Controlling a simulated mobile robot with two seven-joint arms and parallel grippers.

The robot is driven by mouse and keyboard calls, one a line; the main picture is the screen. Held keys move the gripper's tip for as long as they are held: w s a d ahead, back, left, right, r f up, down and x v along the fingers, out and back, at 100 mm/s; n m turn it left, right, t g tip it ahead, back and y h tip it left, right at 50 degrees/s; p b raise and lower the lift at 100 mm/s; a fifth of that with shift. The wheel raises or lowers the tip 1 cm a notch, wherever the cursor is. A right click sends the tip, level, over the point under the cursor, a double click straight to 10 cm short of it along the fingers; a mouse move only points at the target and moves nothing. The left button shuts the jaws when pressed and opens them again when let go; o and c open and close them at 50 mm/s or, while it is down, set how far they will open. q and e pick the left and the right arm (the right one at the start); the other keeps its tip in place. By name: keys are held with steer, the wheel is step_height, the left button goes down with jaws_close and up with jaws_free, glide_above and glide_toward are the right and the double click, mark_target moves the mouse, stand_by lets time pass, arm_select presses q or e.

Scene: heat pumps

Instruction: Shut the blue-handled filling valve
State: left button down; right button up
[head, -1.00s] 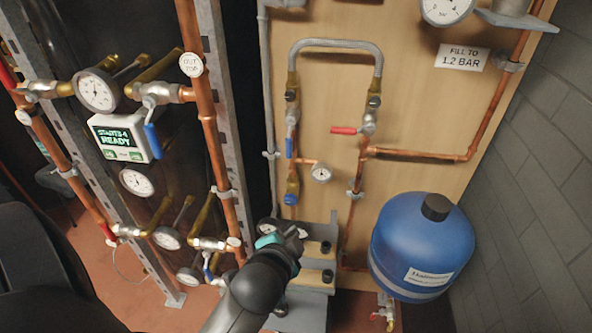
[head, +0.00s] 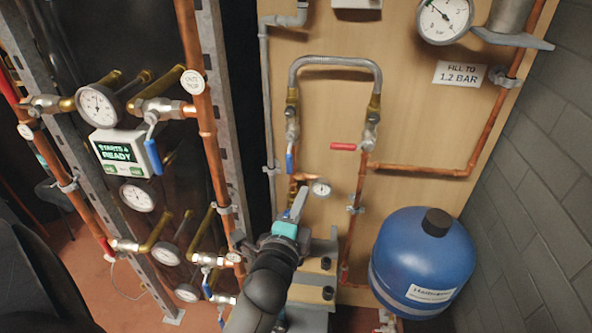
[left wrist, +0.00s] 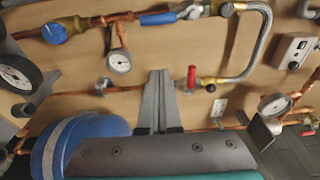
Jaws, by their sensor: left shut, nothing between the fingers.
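The blue-handled filling valve (head: 290,160) is on the left leg below the grey hose loop. Its blue lever lies along the pipe, and it also shows in the left wrist view (left wrist: 158,19). My left gripper (head: 300,194) is shut and empty, just below the lever in the head view, near the small gauge (head: 321,189). In the left wrist view the closed fingers (left wrist: 158,80) point up at the board, apart from the lever. The blue round cap (left wrist: 54,31) is hidden behind the gripper in the head view. My right gripper is not in view.
A red-handled valve (head: 344,147) sits on the right leg, its lever across the pipe. A blue expansion vessel (head: 423,262) stands right. A large gauge (head: 445,17) is above the "fill to 1.2 bar" sign (head: 459,74). Copper pipes and gauges fill the left frame.

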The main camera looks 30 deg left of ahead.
mark_target(289, 154)
arm_select(q)
steer(key=b+x, duration=0.1)
steer(key=x, duration=0.9)
steer(key=shift+s+a+p, duration=0.15)
steer(key=shift+s+a, duration=0.45)
steer(key=shift+a, duration=0.2)
steer(key=shift+s+a+p, duration=0.15)
steer(key=shift+s+a, duration=0.45)
steer(key=shift+a, duration=0.2)
